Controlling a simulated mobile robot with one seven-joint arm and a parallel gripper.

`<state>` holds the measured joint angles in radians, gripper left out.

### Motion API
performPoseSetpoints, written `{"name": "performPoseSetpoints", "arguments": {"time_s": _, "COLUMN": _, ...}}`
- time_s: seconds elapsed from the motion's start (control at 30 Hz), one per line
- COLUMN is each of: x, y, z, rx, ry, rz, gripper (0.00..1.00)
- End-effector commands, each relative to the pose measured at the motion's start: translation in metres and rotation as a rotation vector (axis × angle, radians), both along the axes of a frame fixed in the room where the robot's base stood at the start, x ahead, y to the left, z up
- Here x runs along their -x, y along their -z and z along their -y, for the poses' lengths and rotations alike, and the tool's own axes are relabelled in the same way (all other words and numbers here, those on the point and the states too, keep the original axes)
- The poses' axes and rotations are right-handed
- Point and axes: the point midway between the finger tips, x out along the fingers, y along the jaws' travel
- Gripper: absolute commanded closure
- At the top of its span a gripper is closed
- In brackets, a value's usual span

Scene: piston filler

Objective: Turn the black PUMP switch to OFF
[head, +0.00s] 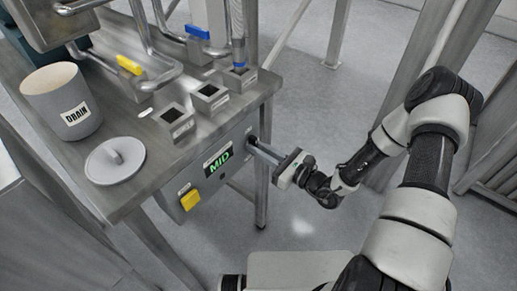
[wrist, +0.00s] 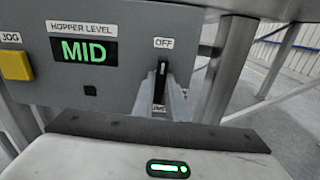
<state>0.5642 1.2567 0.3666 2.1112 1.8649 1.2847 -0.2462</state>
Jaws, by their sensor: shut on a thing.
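The black PUMP switch (wrist: 161,82) is on the grey front panel, at the panel's right end, in the wrist view. It stands nearly upright, with a pale mark near its top end, under the OFF label (wrist: 163,43). A lower label is partly hidden by my fingers. My gripper (wrist: 168,98) reaches straight in to the panel and is shut on the switch. In the head view my gripper (head: 256,148) meets the right end of the panel, and its fingers hide most of the switch there.
The HOPPER LEVEL display (wrist: 83,51) reads MID. Left of it is the yellow JOG button (wrist: 15,65). On the steel table stand the DRAIN container (head: 62,100), a grey lid (head: 115,160) and several square blocks. A table leg (wrist: 228,65) is close right of the panel.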

Motion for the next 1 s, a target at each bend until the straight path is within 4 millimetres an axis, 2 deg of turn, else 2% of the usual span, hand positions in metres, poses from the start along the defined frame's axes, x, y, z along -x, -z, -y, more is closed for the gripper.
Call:
{"name": "performPoseSetpoints", "arguments": {"time_s": 0.67, "x": -0.0001, "y": 0.0001, "z": 0.0007, "rx": 0.036, "ry": 0.001, "rz": 0.046, "gripper": 1.0}}
{"name": "performPoseSetpoints", "arguments": {"time_s": 0.7, "x": -0.0002, "y": 0.0001, "z": 0.0008, "rx": 0.036, "ry": 0.001, "rz": 0.046, "gripper": 0.81}}
{"name": "performPoseSetpoints", "arguments": {"time_s": 0.77, "x": -0.0001, "y": 0.0001, "z": 0.0007, "rx": 0.035, "ry": 0.001, "rz": 0.045, "gripper": 0.71}}
{"name": "performPoseSetpoints", "arguments": {"time_s": 1.0, "x": 0.0, "y": 0.0, "z": 0.0003, "rx": 0.034, "ry": 0.0, "rz": 0.044, "gripper": 0.69}}
